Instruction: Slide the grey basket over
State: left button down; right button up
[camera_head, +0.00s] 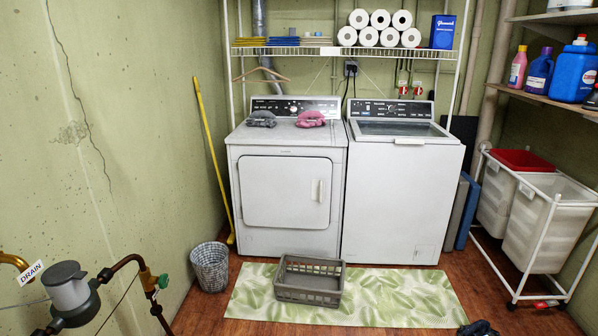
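The grey basket (308,297) is a low, slatted plastic crate. It sits upright on the green leaf-patterned mat (400,300), left of the mat's middle, in front of the dryer. Its open top shows a grey inner floor, and it looks empty.
The white dryer (287,195) and washer (400,190) stand behind the mat. A woven bin (211,268) is left of the mat. A wheeled laundry cart (540,225) stands at right. Pipework (70,290) fills the lower left.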

aim_at(310, 281)
jog(key=i, duration=1.55)
jog(key=i+j+z, duration=0.1)
jog(key=i+z, duration=0.35)
jog(key=i+j+z, duration=0.2)
jog(key=i+z, duration=0.25)
